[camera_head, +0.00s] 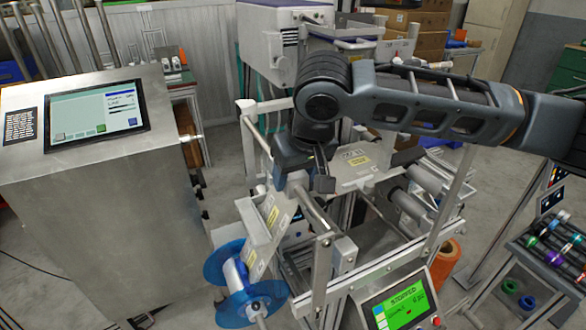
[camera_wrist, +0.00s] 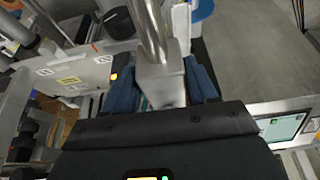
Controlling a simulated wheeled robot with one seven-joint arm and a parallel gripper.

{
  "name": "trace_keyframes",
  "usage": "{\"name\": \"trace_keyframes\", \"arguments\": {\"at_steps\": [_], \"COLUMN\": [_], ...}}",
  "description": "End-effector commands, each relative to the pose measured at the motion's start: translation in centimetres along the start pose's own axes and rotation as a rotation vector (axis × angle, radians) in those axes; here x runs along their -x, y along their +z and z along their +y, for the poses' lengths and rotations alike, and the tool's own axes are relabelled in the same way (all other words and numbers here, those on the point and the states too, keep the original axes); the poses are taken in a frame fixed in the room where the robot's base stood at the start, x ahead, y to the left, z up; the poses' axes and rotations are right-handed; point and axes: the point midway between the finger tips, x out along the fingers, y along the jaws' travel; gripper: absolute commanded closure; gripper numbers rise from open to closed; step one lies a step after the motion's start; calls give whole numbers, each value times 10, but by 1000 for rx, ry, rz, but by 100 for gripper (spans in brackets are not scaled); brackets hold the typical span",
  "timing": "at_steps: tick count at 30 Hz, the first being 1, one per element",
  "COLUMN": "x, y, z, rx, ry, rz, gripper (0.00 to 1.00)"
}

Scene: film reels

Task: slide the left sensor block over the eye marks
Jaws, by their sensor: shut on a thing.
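My gripper (camera_head: 303,180) reaches down over the middle of the film machine. In the wrist view its two dark blue fingers (camera_wrist: 160,92) are shut on a grey metal block (camera_wrist: 160,82), which sits at the end of a shiny rod (camera_wrist: 150,30). I take this to be the left sensor block. In the head view the fingers and arm mostly hide it. A pale film strip (camera_head: 265,238) with yellow printed patches slopes down to a blue-flanged reel (camera_head: 228,268). I cannot make out the eye marks, nor whether the block is over them.
A grey cabinet with a screen (camera_head: 97,115) stands on the left. A green-lit panel (camera_head: 402,308) reading "STOPPED" is at the front. A rack with coloured rings (camera_head: 545,245) is on the right.

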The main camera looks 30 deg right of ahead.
Motion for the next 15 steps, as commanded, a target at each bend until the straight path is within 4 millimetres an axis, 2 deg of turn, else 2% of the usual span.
{"name": "trace_keyframes", "arguments": {"at_steps": [2,3,8,15], "x": [1,1,0,0], "y": [2,2,2,1], "z": [-8,-8,-7,-4], "rx": [9,9,7,4], "ry": [-17,-18,-15,-9], "rz": [-1,-1,-1,-1], "gripper": [97,42,28,28]}}
